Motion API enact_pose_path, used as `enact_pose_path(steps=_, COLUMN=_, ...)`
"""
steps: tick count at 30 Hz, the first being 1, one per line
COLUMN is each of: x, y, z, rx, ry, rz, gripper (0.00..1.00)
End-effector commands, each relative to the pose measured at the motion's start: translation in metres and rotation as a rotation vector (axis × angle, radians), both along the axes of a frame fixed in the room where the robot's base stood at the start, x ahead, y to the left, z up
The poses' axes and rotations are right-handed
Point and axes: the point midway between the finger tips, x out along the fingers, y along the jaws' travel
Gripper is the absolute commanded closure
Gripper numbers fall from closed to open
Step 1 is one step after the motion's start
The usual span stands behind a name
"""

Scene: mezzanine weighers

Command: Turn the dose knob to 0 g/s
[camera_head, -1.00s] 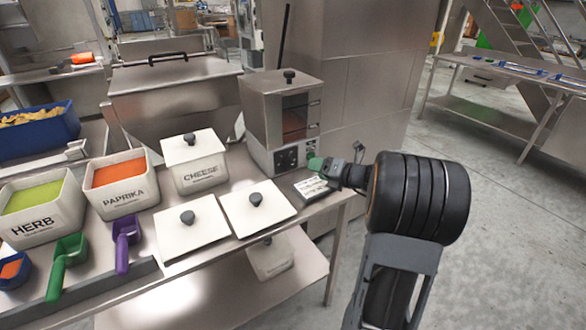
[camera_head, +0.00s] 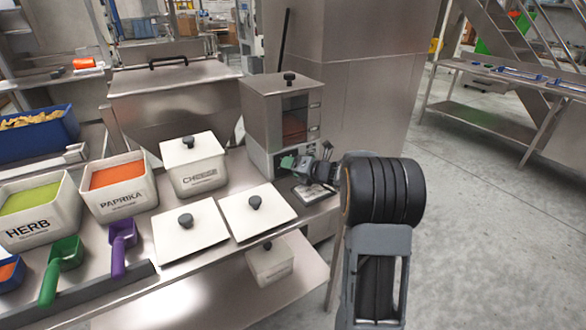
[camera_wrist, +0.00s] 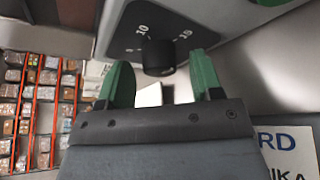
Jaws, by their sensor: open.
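The dose knob (camera_wrist: 158,57) is a black round knob on a dark dial plate in the wrist view. Printed numbers, 10 and 15 among them, curve around it; I cannot read where its pointer stands. My gripper (camera_wrist: 160,82) has two green fingers, spread open, one on each side below the knob. The knob sits just past the fingertips, between their lines, and they do not appear to grip it. In the head view, my gripper (camera_head: 290,163) is at the front panel of the steel dosing machine (camera_head: 262,108), hiding the knob there.
Left of the machine stand a lidded cheese tub (camera_head: 195,178), paprika tub (camera_head: 120,200) and herb tub (camera_head: 35,230). Two white lids (camera_head: 190,240) lie in front. Open floor is on the right.

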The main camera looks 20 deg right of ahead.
Motion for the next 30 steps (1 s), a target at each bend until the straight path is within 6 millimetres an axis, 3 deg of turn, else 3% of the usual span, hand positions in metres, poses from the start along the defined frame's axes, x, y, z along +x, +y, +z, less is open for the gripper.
enact_pose_path(steps=2, x=0.0000, y=0.0000, z=0.0002, rx=0.000, ry=0.000, rz=0.000, gripper=0.40)
enact_pose_path(steps=18, x=-0.0003, y=-0.0001, z=0.0003, rx=0.000, ry=-0.001, rz=0.001, gripper=0.89)
enact_pose_path(steps=30, x=-0.0001, y=0.0006, z=0.0020, rx=-0.114, ry=-0.015, rz=0.002, gripper=0.89)
